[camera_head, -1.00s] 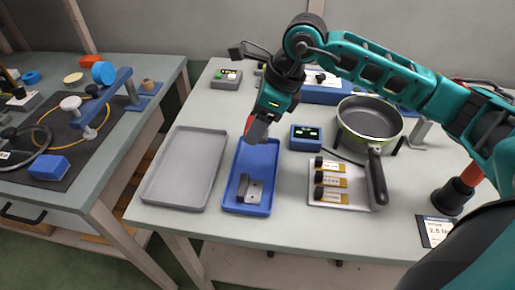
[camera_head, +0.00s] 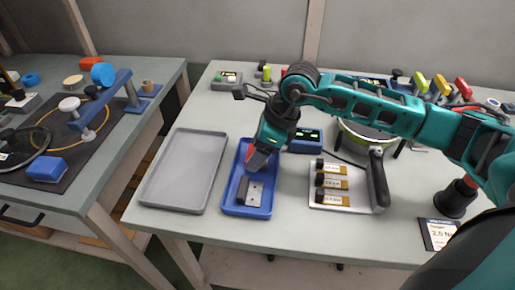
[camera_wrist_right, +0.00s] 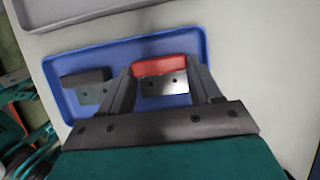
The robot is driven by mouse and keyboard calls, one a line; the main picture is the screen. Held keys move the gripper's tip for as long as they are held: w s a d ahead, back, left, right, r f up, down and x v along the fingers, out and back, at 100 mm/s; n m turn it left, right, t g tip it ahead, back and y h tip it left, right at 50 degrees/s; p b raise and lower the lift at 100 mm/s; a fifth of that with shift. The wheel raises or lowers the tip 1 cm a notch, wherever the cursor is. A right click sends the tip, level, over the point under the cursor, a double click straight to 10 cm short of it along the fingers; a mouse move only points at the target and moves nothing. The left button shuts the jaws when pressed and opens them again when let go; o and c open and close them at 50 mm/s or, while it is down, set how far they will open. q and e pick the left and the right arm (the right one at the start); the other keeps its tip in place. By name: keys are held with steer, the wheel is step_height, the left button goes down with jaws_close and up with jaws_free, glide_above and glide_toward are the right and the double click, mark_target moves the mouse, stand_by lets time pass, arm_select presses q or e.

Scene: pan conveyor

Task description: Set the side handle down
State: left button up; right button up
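The side handle is a red grip (camera_wrist_right: 160,66) with a metal plate (camera_wrist_right: 166,84). In the right wrist view it sits between the fingertips of my right gripper (camera_wrist_right: 163,72), which close on its two ends. In the head view my right gripper (camera_head: 257,160) is low over the back part of the blue tray (camera_head: 245,211), with a bit of the red grip (camera_head: 249,153) showing. I cannot tell whether the handle touches the tray floor. A dark handle (camera_head: 242,189) with a metal plate lies in the tray's front part. My left gripper is not in view.
A grey tray (camera_head: 185,170) stands left of the blue tray. A blue box with a lit display (camera_head: 306,141) is behind right. To the right are a plate with several labelled dark-ended pieces (camera_head: 330,184) and a pan, partly hidden by my right arm, with a dark handle (camera_head: 378,178).

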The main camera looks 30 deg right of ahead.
steer(key=shift+o, duration=1)
steer(key=shift+r, duration=0.15)
steer(key=p+v, duration=0.7)
steer(key=v, duration=0.5)
